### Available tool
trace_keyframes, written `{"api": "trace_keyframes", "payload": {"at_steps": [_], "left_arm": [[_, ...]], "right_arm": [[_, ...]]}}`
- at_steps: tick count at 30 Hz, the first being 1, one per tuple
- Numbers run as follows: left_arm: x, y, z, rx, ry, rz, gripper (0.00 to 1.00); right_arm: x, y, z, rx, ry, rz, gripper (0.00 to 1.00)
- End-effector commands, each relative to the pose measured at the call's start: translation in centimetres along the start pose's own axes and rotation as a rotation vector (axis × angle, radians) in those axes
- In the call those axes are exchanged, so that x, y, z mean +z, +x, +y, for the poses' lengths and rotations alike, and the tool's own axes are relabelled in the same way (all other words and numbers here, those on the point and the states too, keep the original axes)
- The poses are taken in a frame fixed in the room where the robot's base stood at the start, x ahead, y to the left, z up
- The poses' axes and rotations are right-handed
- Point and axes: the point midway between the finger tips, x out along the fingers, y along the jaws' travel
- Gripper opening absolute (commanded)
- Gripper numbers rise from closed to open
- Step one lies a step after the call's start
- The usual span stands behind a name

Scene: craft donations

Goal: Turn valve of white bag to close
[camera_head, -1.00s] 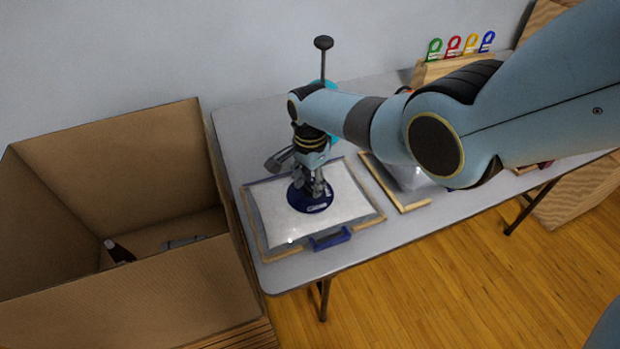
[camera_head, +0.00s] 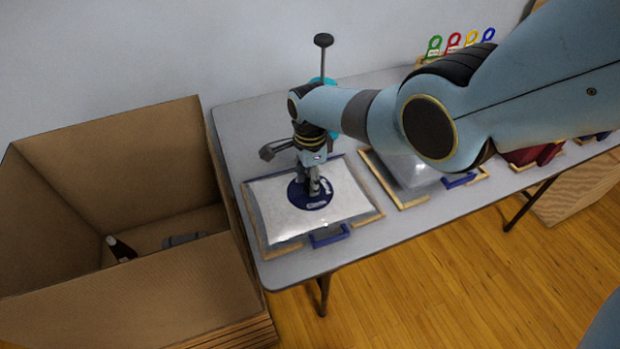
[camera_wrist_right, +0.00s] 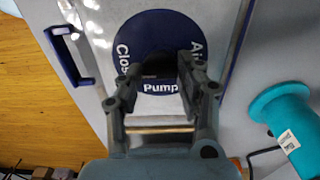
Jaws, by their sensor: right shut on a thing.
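The white bag (camera_head: 343,207) lies flat in a wooden-edged frame at the left end of the table. Its round dark blue valve (camera_head: 298,199) sits on top near the middle; in the right wrist view the disc (camera_wrist_right: 158,32) carries the words "Clos…", "Pump" and "Ai…", partly covered. My right gripper (camera_head: 314,187) points down onto the valve, its fingers shut on the dark knob (camera_wrist_right: 158,66) at the disc's centre. The fingers hide part of the knob. My left gripper is not in view.
A blue clip handle (camera_head: 330,236) sits at the frame's front edge. A second framed bag (camera_head: 410,172) lies to the right. A teal pump (camera_wrist_right: 285,112) stands close behind the bag. An open cardboard box (camera_head: 130,210) stands left of the table.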

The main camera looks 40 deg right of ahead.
Motion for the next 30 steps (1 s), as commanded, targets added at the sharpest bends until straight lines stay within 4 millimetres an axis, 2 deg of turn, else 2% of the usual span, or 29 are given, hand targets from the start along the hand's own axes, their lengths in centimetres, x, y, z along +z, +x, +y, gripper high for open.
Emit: {"api": "trace_keyframes", "payload": {"at_steps": [4,5,10,22,26,30], "left_arm": [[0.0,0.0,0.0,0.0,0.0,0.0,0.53],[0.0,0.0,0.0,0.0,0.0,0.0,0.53],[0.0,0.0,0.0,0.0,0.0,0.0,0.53],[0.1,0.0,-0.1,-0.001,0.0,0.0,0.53],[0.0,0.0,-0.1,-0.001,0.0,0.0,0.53],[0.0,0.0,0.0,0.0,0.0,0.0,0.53]], "right_arm": [[0.0,0.0,0.0,0.0,0.0,0.0,0.04],[0.0,0.0,0.0,0.0,0.0,0.0,0.39],[0.0,0.0,0.0,0.0,-0.001,0.0,0.6],[0.0,-0.6,-0.1,-0.003,-0.001,-0.001,0.6],[0.0,-1.9,-0.1,-0.004,-0.001,-0.001,0.6],[0.0,-4.2,-0.1,-0.005,-0.002,-0.001,0.6]]}}
